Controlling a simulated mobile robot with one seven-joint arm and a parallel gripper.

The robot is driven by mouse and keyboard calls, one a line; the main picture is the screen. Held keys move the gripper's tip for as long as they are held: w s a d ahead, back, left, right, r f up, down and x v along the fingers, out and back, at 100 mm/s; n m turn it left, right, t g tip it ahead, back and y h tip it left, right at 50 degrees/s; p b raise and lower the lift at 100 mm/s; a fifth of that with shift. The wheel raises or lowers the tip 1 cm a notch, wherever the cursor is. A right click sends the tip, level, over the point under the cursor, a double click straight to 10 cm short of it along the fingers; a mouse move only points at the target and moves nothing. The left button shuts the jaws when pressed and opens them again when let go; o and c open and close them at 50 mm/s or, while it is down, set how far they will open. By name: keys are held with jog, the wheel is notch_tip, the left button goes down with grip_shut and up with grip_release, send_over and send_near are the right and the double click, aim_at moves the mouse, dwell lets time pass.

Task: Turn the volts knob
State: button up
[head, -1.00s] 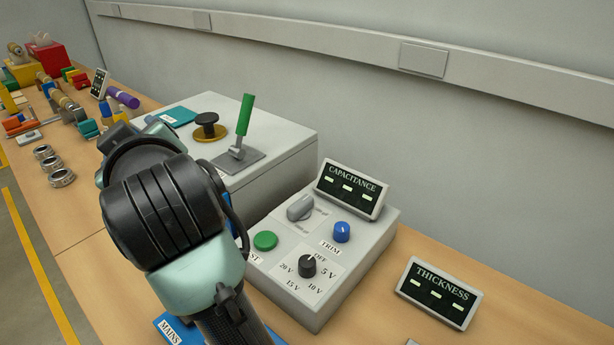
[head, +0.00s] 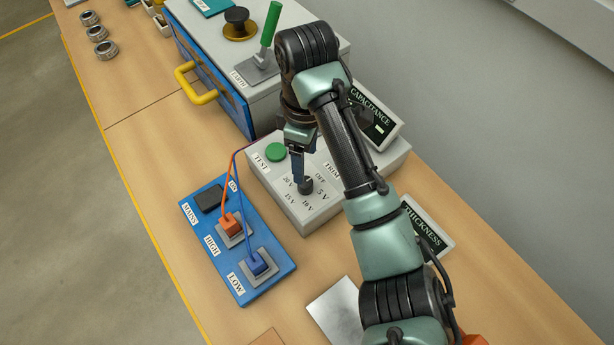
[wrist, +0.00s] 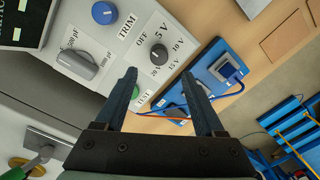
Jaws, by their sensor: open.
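The volts knob (head: 305,186) is small, dark and round, on the top face of the grey capacitance box (head: 310,223). Labels OFF, 5 V, 10 V, 15 V and 20 V surround it; its pointer is too small to read. My gripper (head: 299,178) hangs over the box, fingers pointing down close to the knob. In the wrist view the knob (wrist: 158,54) lies just beyond the gap between the open fingertips (wrist: 159,74). The fingers show no grip on it, and contact cannot be told.
A green test button (head: 276,152) sits beside the knob; the blue trim knob (wrist: 104,12) and grey selector (wrist: 77,63) are nearby. A blue mains panel (head: 205,223) with orange and blue leads lies left of the box. A thickness display (head: 428,226) stands right.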

aim_at(306, 182)
notch_tip(306, 182, down, 6)
jog(key=b, duration=0.3)
jog(key=shift+f+p, duration=0.35)
jog(key=shift+f, duration=0.85)
grip_shut()
